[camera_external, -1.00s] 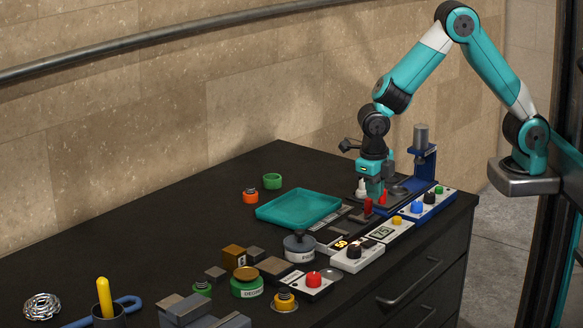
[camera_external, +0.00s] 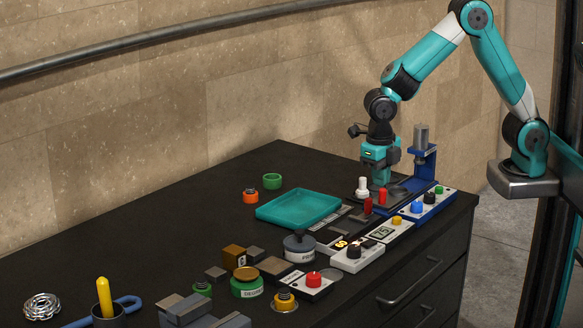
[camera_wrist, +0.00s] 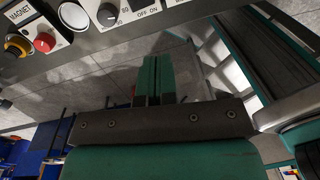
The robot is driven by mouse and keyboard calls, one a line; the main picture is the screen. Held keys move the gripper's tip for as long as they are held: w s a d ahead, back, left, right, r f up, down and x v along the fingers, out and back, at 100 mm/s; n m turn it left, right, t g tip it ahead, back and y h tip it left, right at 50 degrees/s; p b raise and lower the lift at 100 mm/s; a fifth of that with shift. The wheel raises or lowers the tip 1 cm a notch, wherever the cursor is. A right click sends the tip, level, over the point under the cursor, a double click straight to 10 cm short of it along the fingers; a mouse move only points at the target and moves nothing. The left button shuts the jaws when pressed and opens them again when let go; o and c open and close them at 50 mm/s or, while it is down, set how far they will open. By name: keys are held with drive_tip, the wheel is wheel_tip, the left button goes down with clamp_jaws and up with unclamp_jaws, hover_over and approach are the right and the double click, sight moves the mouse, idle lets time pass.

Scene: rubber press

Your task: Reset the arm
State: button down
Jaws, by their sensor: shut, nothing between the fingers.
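My gripper (camera_external: 381,180) hangs from the teal and white arm at the back right of the black table. It points down and is above the blue press stand area, close to a white knobbed piece (camera_external: 362,187) and a red piece (camera_external: 382,196). In the wrist view the two teal fingers (camera_wrist: 153,78) of my gripper are together, with nothing seen between them. The exact gap from the fingertips to the press base below cannot be told.
The blue press stand (camera_external: 425,160) rises just right of my gripper. A control box with blue and green buttons (camera_external: 425,206) lies in front. A teal tray (camera_external: 299,208) stands to the left. Panels, weights and rings crowd the table's front.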

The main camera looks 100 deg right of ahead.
drive_tip(key=s+a+r+m+y, duration=0.1)
drive_tip(key=s+a+r+m, duration=0.2)
drive_tip(key=s+m, duration=0.3)
drive_tip(key=s+a+r+m+y, duration=0.2)
drive_tip(key=s+a+r+m, duration=0.2)
drive_tip(key=s, duration=0.5)
drive_tip(key=s+a+r+m+y, duration=0.1)
drive_tip(key=s+a+r+m, duration=0.2)
drive_tip(key=s+a+m, duration=0.4)
drive_tip(key=shift+s+r+m+t+y+b, duration=0.15)
drive_tip(key=shift+r+m+t+y+b, duration=0.2)
drive_tip(key=shift+m, duration=0.55)
idle(0.3)
